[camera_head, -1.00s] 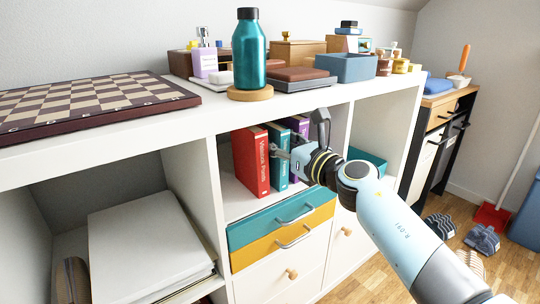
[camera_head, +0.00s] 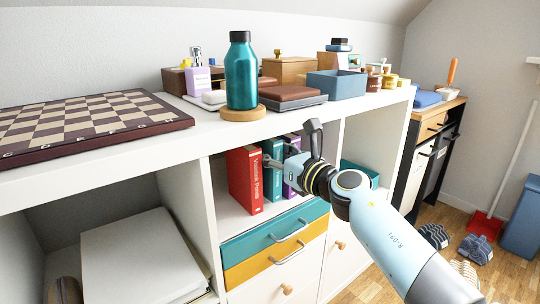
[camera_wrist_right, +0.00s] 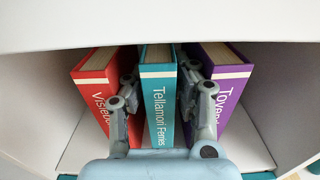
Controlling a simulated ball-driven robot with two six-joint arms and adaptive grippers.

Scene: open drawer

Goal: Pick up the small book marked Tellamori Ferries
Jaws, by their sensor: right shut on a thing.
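The small teal book marked Tellamori Ferries (camera_wrist_right: 158,105) stands upright in a shelf compartment, between a red book (camera_wrist_right: 95,85) and a purple book (camera_wrist_right: 222,80). In the head view the teal book (camera_head: 272,172) is partly hidden by my right gripper (camera_head: 283,163). In the right wrist view my right gripper (camera_wrist_right: 158,92) has one finger on each side of the teal book's spine, shut on it. The book still stands in the row. My left gripper is not in view.
The white shelf top (camera_head: 215,125) lies close above the books and carries a teal bottle (camera_head: 241,75), a chessboard (camera_head: 80,120) and several boxes. Teal and yellow drawers (camera_head: 275,245) sit below the compartment. Its white side walls flank the books.

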